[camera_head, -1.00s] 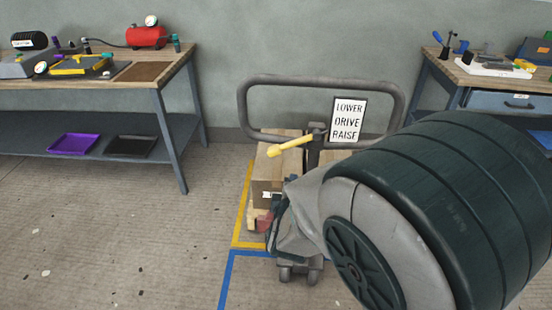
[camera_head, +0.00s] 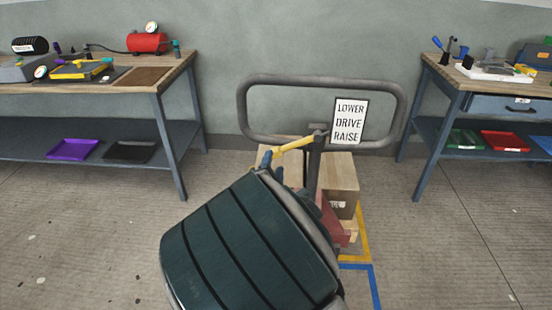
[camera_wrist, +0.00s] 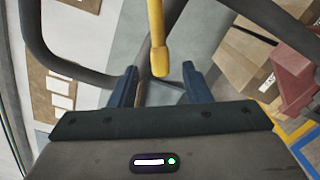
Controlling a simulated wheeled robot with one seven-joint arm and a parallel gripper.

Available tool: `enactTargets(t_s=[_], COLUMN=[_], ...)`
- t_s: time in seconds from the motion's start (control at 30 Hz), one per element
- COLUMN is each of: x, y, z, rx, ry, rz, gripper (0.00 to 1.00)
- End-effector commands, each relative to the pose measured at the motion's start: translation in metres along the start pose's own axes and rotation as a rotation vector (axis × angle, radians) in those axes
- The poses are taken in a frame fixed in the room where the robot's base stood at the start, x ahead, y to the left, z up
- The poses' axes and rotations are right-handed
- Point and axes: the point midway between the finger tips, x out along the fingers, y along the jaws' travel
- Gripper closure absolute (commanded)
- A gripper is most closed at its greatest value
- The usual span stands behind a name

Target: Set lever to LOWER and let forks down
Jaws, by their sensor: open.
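The yellow lever (camera_head: 293,144) is on the pallet truck's dark post, and its free end points left and slightly down. The white sign (camera_head: 348,121) beside it reads LOWER, DRIVE, RAISE from top to bottom. The grey loop handle (camera_head: 245,112) rises around both. My gripper (camera_head: 272,163) is open, just below the lever's free end. In the wrist view the lever (camera_wrist: 158,40) hangs from the top, its rounded tip between and slightly beyond the two blue fingers (camera_wrist: 160,82). I cannot tell whether they touch. The forks are hidden.
Cardboard boxes (camera_head: 338,178) stand behind the post, with a red part of the truck (camera_head: 333,222) below. Yellow and blue floor lines (camera_head: 362,262) run beside them. A workbench (camera_head: 182,70) stands left, another (camera_head: 440,75) right.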

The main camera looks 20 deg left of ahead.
Motion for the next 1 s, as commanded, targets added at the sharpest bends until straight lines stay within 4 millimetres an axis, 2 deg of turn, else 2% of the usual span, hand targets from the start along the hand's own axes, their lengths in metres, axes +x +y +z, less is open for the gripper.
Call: enactTargets(t_s=[0.1, 0.3, 0.67, 0.8, 0.83, 1.0], x=[0.022, 0.042, 0.047, 0.046, 0.046, 0.046], y=[-0.001, 0.000, 0.000, 0.000, 0.000, 0.001], z=[0.000, 0.000, -0.001, -0.001, -0.001, -0.001], rx=[-0.001, -0.001, 0.000, 0.000, 0.000, 0.003], ry=[-0.002, 0.001, 0.002, 0.002, 0.002, 0.004], rz=[0.000, -0.001, -0.001, -0.001, -0.001, 0.000], gripper=[0.56, 0.56, 0.56, 0.95, 1.00, 1.00])
